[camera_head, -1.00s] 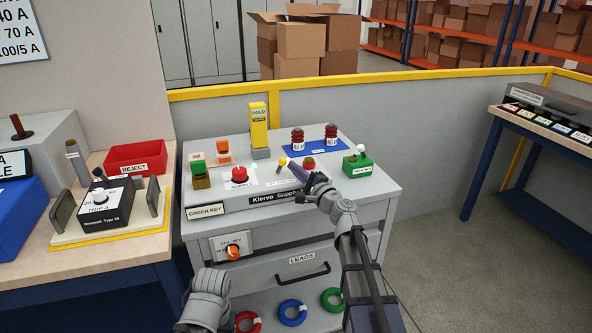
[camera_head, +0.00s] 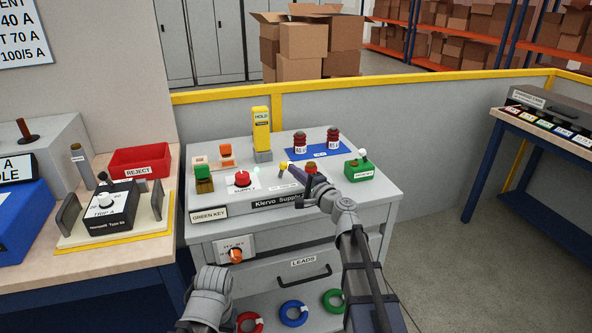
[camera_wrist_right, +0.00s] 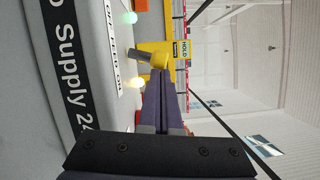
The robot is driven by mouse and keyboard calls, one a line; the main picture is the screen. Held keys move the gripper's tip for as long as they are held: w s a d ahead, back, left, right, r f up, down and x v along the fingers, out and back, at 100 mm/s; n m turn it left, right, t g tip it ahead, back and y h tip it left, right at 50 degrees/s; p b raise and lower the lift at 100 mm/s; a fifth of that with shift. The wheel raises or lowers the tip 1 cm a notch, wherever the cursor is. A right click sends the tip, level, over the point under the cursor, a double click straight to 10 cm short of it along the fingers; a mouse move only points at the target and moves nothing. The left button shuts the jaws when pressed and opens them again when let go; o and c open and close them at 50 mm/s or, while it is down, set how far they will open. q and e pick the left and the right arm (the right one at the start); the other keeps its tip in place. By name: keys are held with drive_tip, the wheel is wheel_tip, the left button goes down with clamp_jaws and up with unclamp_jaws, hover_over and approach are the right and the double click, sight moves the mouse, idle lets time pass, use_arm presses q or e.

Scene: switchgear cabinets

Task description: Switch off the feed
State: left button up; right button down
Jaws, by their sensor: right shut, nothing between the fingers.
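A yellow lever with a grey end (camera_wrist_right: 150,55) stands on top of the grey Klervo Supply cabinet (camera_head: 378,196). It also shows in the head view as a small yellow tip (camera_head: 284,167). My right gripper (camera_wrist_right: 161,78) is shut and empty, its fingertips right at the lever; I cannot tell if they touch. In the head view the right gripper (camera_head: 297,171) reaches in from the lower right and hides part of the cabinet top. A label, partly readable as off and on, lies beside the lever. My left gripper is out of view; only a grey left-arm part shows.
A red knob (camera_head: 242,178) sits left of the lever. An orange rotary switch (camera_head: 236,255) is on the front. A yellow HOLD post (camera_head: 261,130), red-brown insulators (camera_head: 333,137) and a green block (camera_head: 360,172) surround the lever. A workbench (camera_head: 150,256) stands left.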

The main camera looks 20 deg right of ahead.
drive_tip(key=shift+a+r+n+g+p, duration=0.15)
drive_tip(key=shift+a+r+n+p, duration=0.2)
drive_tip(key=shift+n+p, duration=0.25)
drive_tip(key=shift+a+r+n+g+p, duration=0.2)
drive_tip(key=shift+r+n+p, duration=0.15)
drive_tip(key=shift+n+p, duration=0.25)
drive_tip(key=shift+a+r+n+g+h+p, duration=0.15)
drive_tip(key=shift+a+n+g+h+p, duration=0.3)
drive_tip(key=shift+n+p, duration=0.55)
use_arm(q)
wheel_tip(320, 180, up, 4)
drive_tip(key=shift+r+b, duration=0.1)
drive_tip(key=shift+b, duration=0.25)
use_arm(e)
drive_tip(key=shift+f, duration=0.2)
drive_tip(key=shift+s, duration=0.1)
